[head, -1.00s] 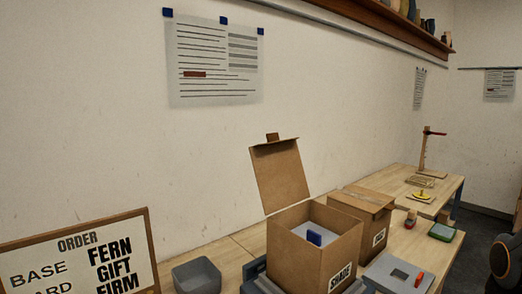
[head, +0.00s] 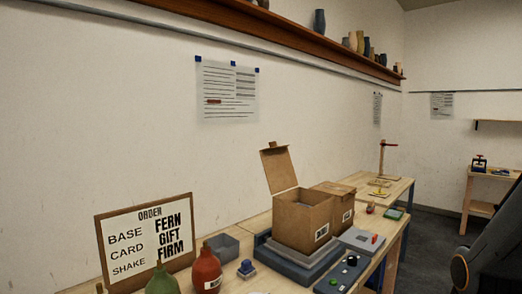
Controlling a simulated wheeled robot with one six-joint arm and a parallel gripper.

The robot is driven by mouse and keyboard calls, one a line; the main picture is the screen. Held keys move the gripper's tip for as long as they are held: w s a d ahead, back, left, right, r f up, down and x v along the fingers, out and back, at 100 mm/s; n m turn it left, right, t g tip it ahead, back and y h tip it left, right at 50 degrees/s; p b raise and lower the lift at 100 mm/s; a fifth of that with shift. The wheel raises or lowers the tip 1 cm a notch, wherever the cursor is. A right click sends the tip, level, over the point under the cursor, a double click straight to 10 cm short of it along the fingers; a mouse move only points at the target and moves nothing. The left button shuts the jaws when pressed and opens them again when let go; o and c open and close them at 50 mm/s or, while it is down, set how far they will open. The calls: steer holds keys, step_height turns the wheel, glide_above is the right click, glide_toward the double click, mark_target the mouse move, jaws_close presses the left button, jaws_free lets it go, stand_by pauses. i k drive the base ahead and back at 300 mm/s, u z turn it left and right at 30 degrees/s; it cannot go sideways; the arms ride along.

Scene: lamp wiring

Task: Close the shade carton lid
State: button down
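The shade carton (head: 301,222) is a brown cardboard box standing upright on a grey stepped platform, with a white label on its front. Its lid (head: 278,170) stands up and open at the back left edge, with a small tab at its top. The carton's inside shows only as a narrow strip at the top, and its contents are hidden from this angle. My gripper is not in view.
A second brown carton (head: 338,203), closed, stands right behind the shade carton. A grey bin (head: 224,246), a red bottle (head: 206,270), a green bottle (head: 162,281) and an order board (head: 148,240) are to the left. A dark control box (head: 341,275) lies in front.

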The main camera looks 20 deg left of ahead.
mark_target(279, 174)
steer(key=u, duration=0.3)
steer(key=i, duration=0.55)
steer(key=u, duration=0.5)
